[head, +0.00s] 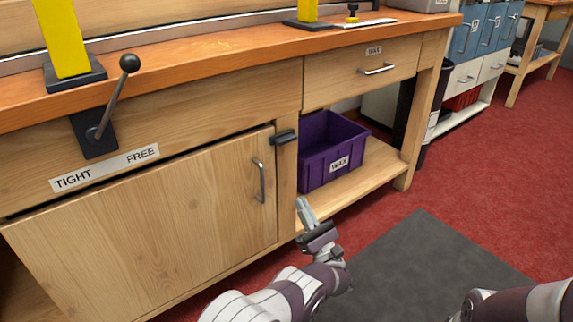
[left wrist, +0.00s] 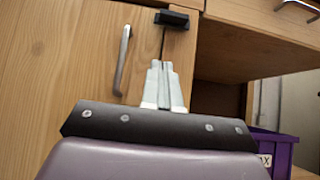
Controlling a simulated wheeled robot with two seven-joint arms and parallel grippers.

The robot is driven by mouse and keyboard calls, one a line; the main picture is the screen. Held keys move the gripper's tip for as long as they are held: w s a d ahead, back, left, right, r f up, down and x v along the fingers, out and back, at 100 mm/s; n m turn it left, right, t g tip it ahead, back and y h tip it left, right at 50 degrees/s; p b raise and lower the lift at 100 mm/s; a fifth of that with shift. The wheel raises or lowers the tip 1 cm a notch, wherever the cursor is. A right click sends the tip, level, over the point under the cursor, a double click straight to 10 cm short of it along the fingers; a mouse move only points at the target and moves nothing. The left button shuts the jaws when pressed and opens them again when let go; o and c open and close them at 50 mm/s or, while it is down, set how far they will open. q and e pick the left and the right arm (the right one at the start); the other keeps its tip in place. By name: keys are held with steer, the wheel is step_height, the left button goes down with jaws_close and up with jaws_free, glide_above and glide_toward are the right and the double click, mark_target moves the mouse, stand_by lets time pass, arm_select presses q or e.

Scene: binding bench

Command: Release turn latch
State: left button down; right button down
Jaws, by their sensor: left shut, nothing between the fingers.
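The turn latch, a small black block (head: 284,136), sits on the post at the upper right corner of the wooden cabinet door (head: 150,220). It lies about level, with its left end across the door's edge, and the door looks closed. The latch also shows in the left wrist view (left wrist: 172,18), just beyond my fingertips. My left gripper (head: 303,204) is shut and empty, below the latch and in front of the bench, pointing up towards it and apart from it. My right gripper is out of view; only part of my right arm shows at the lower right.
A metal door handle (head: 260,180) stands left of the latch. A black-knobbed lever (head: 112,100) rises above a "TIGHT/FREE" label (head: 105,167). A purple "WAX" crate (head: 332,155) is on the lower shelf (head: 375,170) at right. The grey floor mat (head: 425,270) is clear.

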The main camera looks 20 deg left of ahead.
arm_select(q)
steer(key=b, duration=0.6)
glide_toward(284, 139)
steer(key=shift+w+a+r, duration=0.95)
steer(key=shift+a+r, duration=0.5)
steer(key=shift+a, duration=0.7)
